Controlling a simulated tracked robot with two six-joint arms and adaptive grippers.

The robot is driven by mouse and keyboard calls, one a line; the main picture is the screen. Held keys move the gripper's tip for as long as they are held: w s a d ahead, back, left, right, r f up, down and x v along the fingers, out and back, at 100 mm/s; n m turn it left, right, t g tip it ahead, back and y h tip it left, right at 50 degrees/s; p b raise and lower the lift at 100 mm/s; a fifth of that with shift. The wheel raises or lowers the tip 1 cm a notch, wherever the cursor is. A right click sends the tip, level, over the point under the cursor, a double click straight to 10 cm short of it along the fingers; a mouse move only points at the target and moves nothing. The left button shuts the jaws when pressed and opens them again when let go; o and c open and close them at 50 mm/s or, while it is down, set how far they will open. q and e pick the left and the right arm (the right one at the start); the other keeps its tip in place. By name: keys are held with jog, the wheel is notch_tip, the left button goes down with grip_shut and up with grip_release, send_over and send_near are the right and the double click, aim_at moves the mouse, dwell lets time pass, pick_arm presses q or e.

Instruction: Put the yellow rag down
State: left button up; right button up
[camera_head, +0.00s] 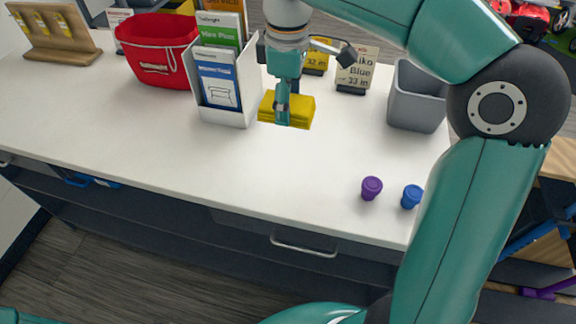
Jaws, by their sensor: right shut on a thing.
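The yellow rag (298,108) is a folded yellow block in the upper middle of the head view. My right gripper (283,108) points down and is shut on the rag, with one finger in front of it. The rag is over the white counter (200,165), just right of the white brochure holder; I cannot tell whether it touches the counter. My left gripper is not in view.
A white brochure holder (245,98) and a red basket (160,66) stand left of the rag. Small signs (356,68) and a grey bin (417,113) are to the right. Purple (371,188) and blue (411,196) cups stand near the front edge. The counter's front middle is clear.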

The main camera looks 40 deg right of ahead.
aim_at(288, 172)
notch_tip(288, 172, down, 18)
jog(key=shift+s+f, duration=0.1)
jog(key=o, duration=1)
jog(key=shift+f+b, duration=0.3)
jog(key=shift+b, duration=0.2)
jog(key=r, duration=1.1)
jog(key=s+r, duration=0.1)
jog(key=r, duration=0.5)
jog(key=shift+d+r, duration=0.1)
jog(key=shift+d, duration=0.05)
